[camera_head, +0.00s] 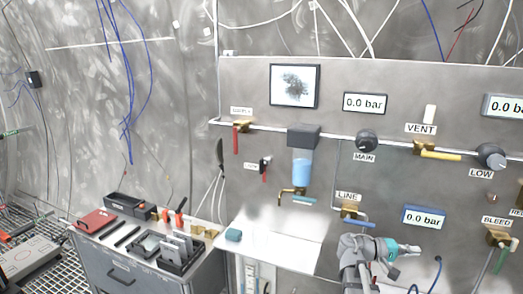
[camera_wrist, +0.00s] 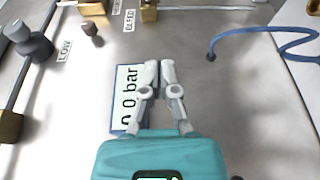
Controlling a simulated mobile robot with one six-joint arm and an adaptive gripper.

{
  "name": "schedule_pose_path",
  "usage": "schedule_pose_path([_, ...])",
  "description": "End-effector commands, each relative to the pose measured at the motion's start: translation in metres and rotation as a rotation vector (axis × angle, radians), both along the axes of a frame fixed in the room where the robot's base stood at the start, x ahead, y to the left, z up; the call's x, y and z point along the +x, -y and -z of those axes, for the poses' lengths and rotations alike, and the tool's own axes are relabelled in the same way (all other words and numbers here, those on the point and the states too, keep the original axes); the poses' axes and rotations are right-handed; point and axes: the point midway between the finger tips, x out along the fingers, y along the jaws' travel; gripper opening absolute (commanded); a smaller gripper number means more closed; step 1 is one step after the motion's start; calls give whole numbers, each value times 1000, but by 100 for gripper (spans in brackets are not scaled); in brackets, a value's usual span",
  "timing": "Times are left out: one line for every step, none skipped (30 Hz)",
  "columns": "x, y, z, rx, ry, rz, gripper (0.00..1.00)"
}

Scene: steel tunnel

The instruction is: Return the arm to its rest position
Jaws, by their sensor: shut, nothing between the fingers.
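My gripper (camera_head: 416,249) is at the lower right of the head view, in front of the grey panel and below the lower 0.0 bar display (camera_head: 424,217). It points to the right, with its teal body behind the fingers. In the wrist view my gripper (camera_wrist: 159,66) has its two grey fingers together with nothing between them. The 0.0 bar display (camera_wrist: 126,92) lies behind and to the left of the fingers there. My arm rises from the bottom edge of the head view, bent at the elbow.
The panel carries a LINE valve (camera_head: 350,213), a VENT valve (camera_head: 436,153), a BLEED valve (camera_head: 499,238) and a LOW knob (camera_head: 490,155). A blue hose (camera_wrist: 260,37) curves at the wrist view's upper right. A tool cabinet (camera_head: 150,273) stands at lower left.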

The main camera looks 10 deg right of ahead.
Motion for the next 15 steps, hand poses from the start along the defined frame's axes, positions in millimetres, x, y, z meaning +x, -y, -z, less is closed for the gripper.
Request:
schedule_pose_path([0,-9,10,58,19,-11,0])
schedule_pose_path([0,-14,17,94,30,-16,0])
schedule_pose_path([1,-21,25,142,44,-23,0])
schedule_pose_path([2,-27,32,177,55,-28,0])
schedule_pose_path([3,-33,38,214,65,-33,0])
schedule_pose_path([4,-41,47,262,77,-39,0])
schedule_pose_path([5,-47,53,299,87,-45,0])
schedule_pose_path([5,-54,59,336,96,-50,0])
schedule_pose_path([6,-63,67,384,106,-55,0])
schedule_pose_path([7,-70,73,422,114,-59,0])
schedule_pose_path([7,-77,79,459,122,-64,0])
schedule_pose_path([8,-87,87,507,131,-69,0])
schedule_pose_path([8,-95,92,545,138,-73,0])
schedule_pose_path([9,-103,98,582,145,-77,0])
schedule_pose_path([9,-114,105,631,152,-82,0])
